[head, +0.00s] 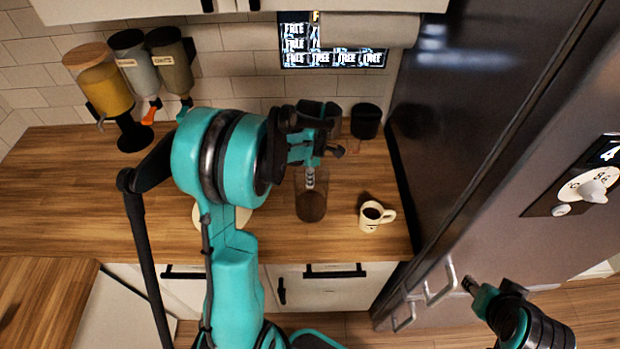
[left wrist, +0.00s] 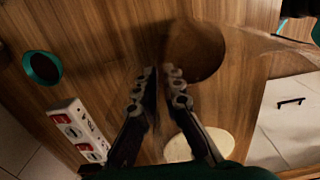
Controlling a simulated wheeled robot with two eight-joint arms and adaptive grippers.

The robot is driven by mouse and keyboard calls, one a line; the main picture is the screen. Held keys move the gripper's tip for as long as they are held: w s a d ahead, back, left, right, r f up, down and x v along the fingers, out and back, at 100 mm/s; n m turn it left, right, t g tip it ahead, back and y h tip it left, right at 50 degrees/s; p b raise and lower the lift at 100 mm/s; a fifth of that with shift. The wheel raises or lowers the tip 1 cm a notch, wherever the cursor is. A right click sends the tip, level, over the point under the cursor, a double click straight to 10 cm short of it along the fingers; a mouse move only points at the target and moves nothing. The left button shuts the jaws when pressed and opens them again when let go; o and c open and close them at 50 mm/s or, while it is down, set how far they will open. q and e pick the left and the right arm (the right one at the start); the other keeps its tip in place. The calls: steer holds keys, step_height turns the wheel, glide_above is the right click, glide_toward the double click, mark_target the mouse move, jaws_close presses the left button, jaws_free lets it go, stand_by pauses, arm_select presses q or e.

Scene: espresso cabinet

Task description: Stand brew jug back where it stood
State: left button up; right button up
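The brew jug (head: 311,205) is a clear vessel with dark coffee low inside. It looks upright over the counter in front of the jars; whether its base touches the wood is unclear. In the left wrist view its round brown coffee (left wrist: 205,52) lies just beyond the fingertips. My left gripper (head: 312,165) is at the jug's upper part. Its fingers (left wrist: 162,76) are close together with a narrow gap and appear closed on the jug's thin, blurred handle side. My right gripper (head: 470,284) is low at the right, away from the jug; its opening is unclear.
A cream mug (head: 372,217) of coffee stands right of the jug. A dark-lidded jar (head: 366,120) is behind. A pale round pad (left wrist: 190,147) is partly hidden by my left arm. Dispensers (head: 100,80) stand back left, a power strip (left wrist: 78,130) nearby. The fridge (head: 480,130) bounds the right.

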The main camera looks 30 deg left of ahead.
arm_select(q)
steer(key=shift+o, duration=0.9)
steer(key=shift+r, duration=0.15)
step_height(320, 180, up, 12)
steer(key=p, duration=0.2)
steer(key=shift+p, duration=0.3)
steer(key=s+d+r+m+t, duration=0.1)
steer(key=s+d+m+t, duration=0.2)
steer(key=m, duration=0.9)
steer(key=s+d+r+m+t, duration=0.1)
steer(key=s+d+m+t, duration=0.3)
steer(key=s+d+m, duration=0.6)
steer(key=shift+s+d+r+m, duration=0.15)
steer(key=shift+s+r+m, duration=0.1)
steer(key=shift+s+m, duration=0.85)
